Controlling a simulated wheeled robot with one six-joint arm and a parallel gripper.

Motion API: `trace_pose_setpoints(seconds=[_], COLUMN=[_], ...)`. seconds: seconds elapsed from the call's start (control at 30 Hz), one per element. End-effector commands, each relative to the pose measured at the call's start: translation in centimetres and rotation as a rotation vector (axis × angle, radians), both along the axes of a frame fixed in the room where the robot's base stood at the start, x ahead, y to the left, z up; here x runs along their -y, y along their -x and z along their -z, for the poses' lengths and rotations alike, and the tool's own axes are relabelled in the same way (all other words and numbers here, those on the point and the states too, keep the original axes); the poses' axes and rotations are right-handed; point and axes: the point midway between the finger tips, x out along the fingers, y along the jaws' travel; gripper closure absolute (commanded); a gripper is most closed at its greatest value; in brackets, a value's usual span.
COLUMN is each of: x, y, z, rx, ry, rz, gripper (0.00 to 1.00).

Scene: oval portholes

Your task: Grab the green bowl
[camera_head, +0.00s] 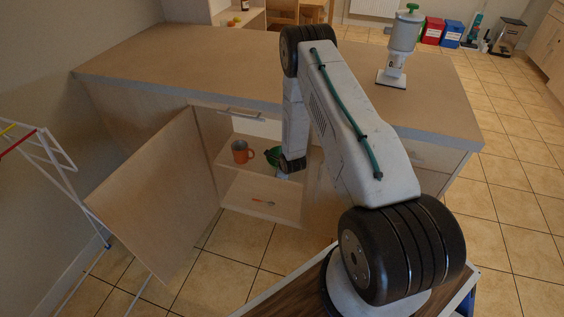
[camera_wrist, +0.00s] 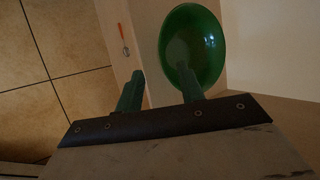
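The green bowl (camera_head: 272,155) sits on the upper shelf inside the open cabinet, partly hidden behind my wrist in the head view. In the wrist view the bowl (camera_wrist: 194,40) fills the upper middle, its round inside facing the camera. My gripper (camera_wrist: 161,73) is open, with two green fingers apart. The left finger is outside the bowl's rim and the right finger overlaps the bowl's lower part. I cannot tell whether either finger touches it. In the head view my fingers are hard to tell from the bowl.
An orange mug (camera_head: 240,152) stands left of the bowl on the same shelf. An orange-handled utensil (camera_head: 262,203) lies lower down in the cabinet. The cabinet door (camera_head: 155,195) hangs open on the left. The countertop (camera_head: 200,65) is above, with a white dispenser-like device (camera_head: 401,45).

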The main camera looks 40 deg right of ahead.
Motion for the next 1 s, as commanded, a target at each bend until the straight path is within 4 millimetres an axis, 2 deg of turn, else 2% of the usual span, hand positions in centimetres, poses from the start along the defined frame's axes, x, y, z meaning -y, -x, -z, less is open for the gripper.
trace_pose_setpoints(seconds=[0.5, 0.83, 0.97, 1.0], x=[1.6, 1.7, 1.8, 1.7], y=[-3.7, -4.2, -4.1, -4.1], z=[5.3, 5.8, 5.8, 5.8], rx=[0.001, 0.000, 0.000, 0.000], ry=[-0.003, -0.003, -0.003, -0.002], rz=[0.003, 0.003, 0.003, 0.002], gripper=[0.62, 0.62, 0.98, 1.00])
